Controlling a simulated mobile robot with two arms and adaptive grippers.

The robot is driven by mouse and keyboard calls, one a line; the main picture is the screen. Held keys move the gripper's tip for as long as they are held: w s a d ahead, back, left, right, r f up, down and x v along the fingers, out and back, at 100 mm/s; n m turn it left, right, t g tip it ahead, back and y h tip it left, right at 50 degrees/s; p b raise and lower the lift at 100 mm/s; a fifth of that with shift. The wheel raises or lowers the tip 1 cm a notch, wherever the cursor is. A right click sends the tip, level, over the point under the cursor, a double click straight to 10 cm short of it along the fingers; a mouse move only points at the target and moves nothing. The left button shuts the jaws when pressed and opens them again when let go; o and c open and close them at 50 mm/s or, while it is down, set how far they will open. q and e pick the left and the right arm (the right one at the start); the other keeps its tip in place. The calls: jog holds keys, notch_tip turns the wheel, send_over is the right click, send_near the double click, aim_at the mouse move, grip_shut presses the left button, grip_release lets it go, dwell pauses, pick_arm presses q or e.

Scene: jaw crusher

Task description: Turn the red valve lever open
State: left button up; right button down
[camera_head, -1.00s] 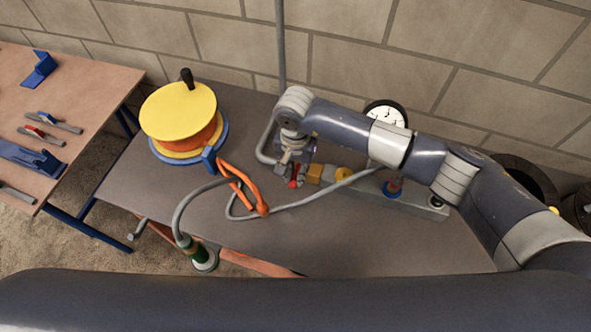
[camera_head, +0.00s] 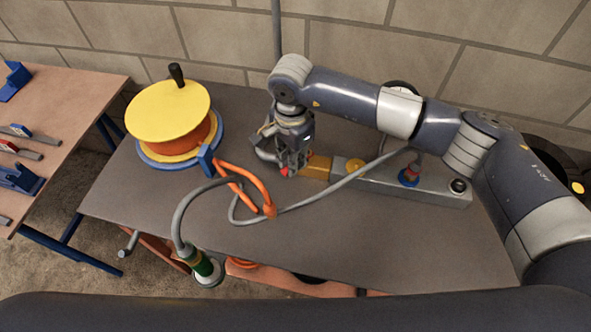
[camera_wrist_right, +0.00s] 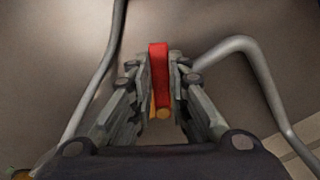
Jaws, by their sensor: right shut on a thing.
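The red valve lever (camera_wrist_right: 158,65) stands between the two fingers of my right gripper (camera_wrist_right: 161,75) in the right wrist view. The fingers are shut on it from both sides. In the head view my right gripper (camera_head: 288,165) points down at the left end of the grey manifold, and only a small red bit of the lever (camera_head: 284,172) shows below it. A brass valve body (camera_head: 317,167) sits just right of the gripper. My left gripper is not in view.
A yellow and orange reel (camera_head: 168,112) stands on the grey table (camera_head: 130,190) at the left. An orange handle (camera_head: 245,180) and a grey hose (camera_head: 330,190) lie in front of the gripper. A gauge (camera_head: 400,88) is partly hidden behind my arm.

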jog(key=m+b, duration=0.1)
jog(key=w+m+b, duration=0.1)
jog(key=a+m+b, duration=0.1)
jog(key=b, duration=0.1)
jog(key=shift+w+f+m, duration=0.25)
jog(key=shift+m, duration=0.15)
jog(key=shift+w+a+r+m+b, duration=0.15)
jog(key=shift+w+m+b, duration=0.35)
jog(key=shift+m+b, duration=0.55)
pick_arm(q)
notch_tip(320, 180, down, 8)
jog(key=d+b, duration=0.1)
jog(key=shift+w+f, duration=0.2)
pick_arm(e)
jog(key=shift+w+m, duration=0.45)
jog(key=shift+m, duration=0.6)
jog(key=shift+r, duration=0.1)
jog(key=c, duration=1.5)
grip_release()
jog(key=shift+r, duration=0.15)
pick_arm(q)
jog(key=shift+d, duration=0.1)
pick_arm(e)
notch_tip(320, 180, up, 12)
jog(key=shift+f, duration=0.1)
